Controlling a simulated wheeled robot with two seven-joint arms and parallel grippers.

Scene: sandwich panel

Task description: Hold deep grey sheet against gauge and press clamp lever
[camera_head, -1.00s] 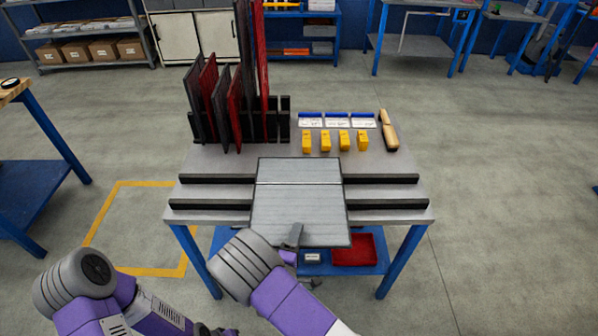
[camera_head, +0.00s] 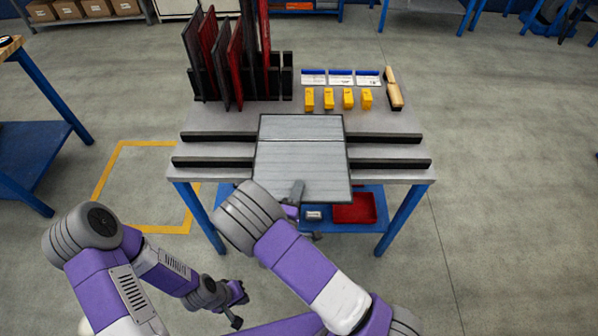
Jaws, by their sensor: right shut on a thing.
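A light grey ribbed sheet (camera_head: 301,172) lies flat across the middle of the bench, with a seam across it. Its near edge overhangs the bench front. No separate darker sheet lies on the bench top. My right gripper (camera_head: 296,198) is shut on the sheet's near edge, one finger visible on top; my own wrist hides part of it. My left gripper (camera_head: 236,304) hangs low in front of the bench, away from the sheet; its jaw opening is unclear. Several yellow blocks (camera_head: 328,98) stand behind the sheet. I cannot make out which part is the gauge or clamp lever.
Dark rails (camera_head: 388,164) run across the bench (camera_head: 400,122) on both sides of the sheet. A black rack (camera_head: 286,80) holds upright dark grey and red sheets. A wooden-handled tool (camera_head: 394,94) lies back right. A red bin (camera_head: 354,210) sits on the lower shelf.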

